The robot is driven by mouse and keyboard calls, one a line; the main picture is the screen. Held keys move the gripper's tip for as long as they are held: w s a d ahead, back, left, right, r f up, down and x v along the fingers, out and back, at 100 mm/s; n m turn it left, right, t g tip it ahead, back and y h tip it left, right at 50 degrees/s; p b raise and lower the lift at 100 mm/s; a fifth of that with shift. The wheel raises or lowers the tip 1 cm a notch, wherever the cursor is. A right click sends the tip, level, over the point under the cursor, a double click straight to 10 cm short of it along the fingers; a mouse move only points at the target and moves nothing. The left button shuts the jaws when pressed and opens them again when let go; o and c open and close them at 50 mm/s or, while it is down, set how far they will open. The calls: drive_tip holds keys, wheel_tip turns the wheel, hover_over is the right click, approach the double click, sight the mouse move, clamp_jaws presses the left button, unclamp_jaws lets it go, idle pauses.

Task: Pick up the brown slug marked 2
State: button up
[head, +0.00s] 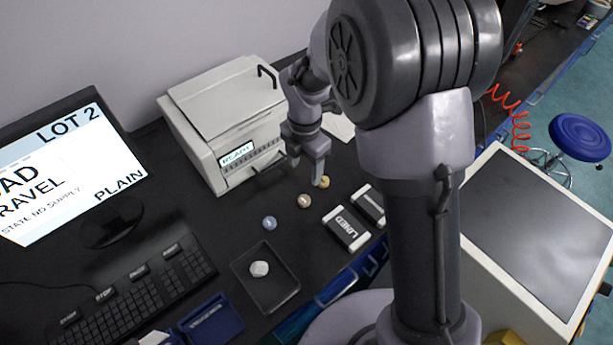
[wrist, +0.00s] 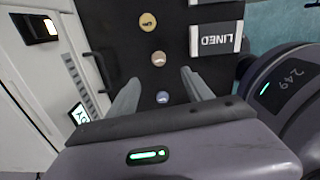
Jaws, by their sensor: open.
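Three small round slugs lie in a row on the black bench. The tan-yellow slug (head: 323,182) is nearest my gripper in the head view and shows in the wrist view (wrist: 148,21) with a dark mark. The pinkish-brown slug (head: 304,201) is in the middle, also in the wrist view (wrist: 158,58). The blue-grey slug (head: 270,222) is at the other end, and in the wrist view (wrist: 163,97) it appears between my fingers. I cannot read a 2 on any of them. My gripper (head: 307,170) is open and empty, pointing down above the bench; its fingers also show in the wrist view (wrist: 160,77).
A white instrument reading READY (head: 237,155) stands left of my gripper. A dark block labelled LINED (head: 346,228) lies right of the slugs, with another similar block beside it. A black tray (head: 283,299) holds a whitish lump. A monitor (head: 60,170) and keyboard (head: 140,295) stand left.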

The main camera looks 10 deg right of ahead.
drive_tip(key=b, duration=0.3)
hover_over(304, 199)
drive_tip(key=f, duration=0.9)
drive_tip(key=shift+s+f, duration=0.15)
drive_tip(key=shift+s, duration=0.1)
drive_tip(key=f+b, duration=0.3)
drive_tip(key=f, duration=0.2)
drive_tip(key=shift+w, duration=0.2)
drive_tip(key=shift+r, duration=0.15)
drive_tip(key=shift+c, duration=0.2)
clamp_jaws()
